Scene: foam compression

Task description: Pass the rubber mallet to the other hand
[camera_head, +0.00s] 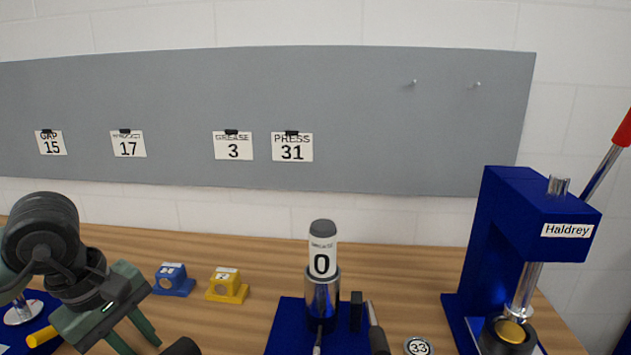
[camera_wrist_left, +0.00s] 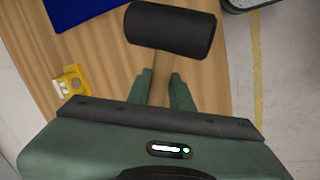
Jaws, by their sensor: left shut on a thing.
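The rubber mallet shows its black cylindrical head (camera_wrist_left: 170,30) in the left wrist view, just beyond the fingertips. Part of the black head (camera_head: 183,347) also shows at the bottom edge of the head view. My left gripper (camera_head: 140,344), with green fingers, is at the lower left of the head view. It is shut on the mallet; the fingers (camera_wrist_left: 160,80) lie on either side of its handle, which is hard to tell from the wood behind. My right gripper is in neither view.
A blue block (camera_head: 173,279) and a yellow block (camera_head: 227,285) stand on the wooden bench. A blue stand (camera_head: 287,325) holds a grey-capped tube (camera_head: 322,250) marked 0. A blue Haldrey press (camera_head: 490,225) stands at right. A grey board (camera_head: 380,120) hangs behind.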

